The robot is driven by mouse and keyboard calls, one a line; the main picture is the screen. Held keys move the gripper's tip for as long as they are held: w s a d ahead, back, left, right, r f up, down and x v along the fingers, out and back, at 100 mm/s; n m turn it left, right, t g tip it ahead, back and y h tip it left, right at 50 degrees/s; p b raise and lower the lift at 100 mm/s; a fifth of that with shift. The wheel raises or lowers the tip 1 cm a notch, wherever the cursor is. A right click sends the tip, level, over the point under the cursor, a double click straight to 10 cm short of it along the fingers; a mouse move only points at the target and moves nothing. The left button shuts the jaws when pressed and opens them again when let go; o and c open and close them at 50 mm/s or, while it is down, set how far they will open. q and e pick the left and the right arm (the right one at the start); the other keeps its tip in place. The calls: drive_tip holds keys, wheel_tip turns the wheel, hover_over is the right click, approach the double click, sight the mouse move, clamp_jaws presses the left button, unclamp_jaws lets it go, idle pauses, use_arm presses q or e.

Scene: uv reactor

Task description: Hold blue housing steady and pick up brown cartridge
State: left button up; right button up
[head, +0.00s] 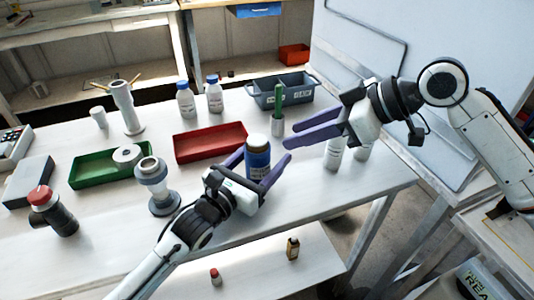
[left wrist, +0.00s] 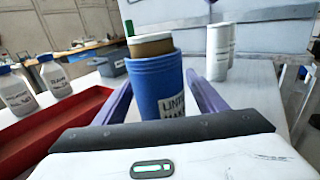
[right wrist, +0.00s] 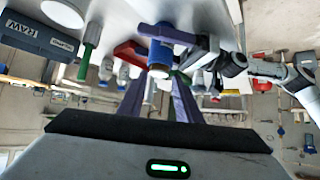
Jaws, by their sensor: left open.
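The blue housing (head: 258,166) stands upright near the front edge of the white table, with a white label on its side. The brown cartridge (head: 257,141) sits upright in it, its top showing above the rim. In the left wrist view the housing (left wrist: 157,92) stands between my left fingers, and the cartridge (left wrist: 151,45) rises from it. My left gripper (head: 262,168) is open around the housing; firm contact is not visible. My right gripper (head: 300,131) is open and empty, to the right of the housing. The right wrist view shows the housing (right wrist: 161,54) beyond the right fingertips.
A red tray (head: 211,142) lies behind left of the housing. A blue-grey bin (head: 282,92) and a green-topped item (head: 278,115) stand behind it. White cylinders (head: 334,153) stand under my right gripper. A grey-white fitting (head: 154,183) stands left of my left gripper.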

use_arm(q)
drive_tip(key=shift+w+d, duration=0.3)
drive_tip(key=shift+w, duration=0.1)
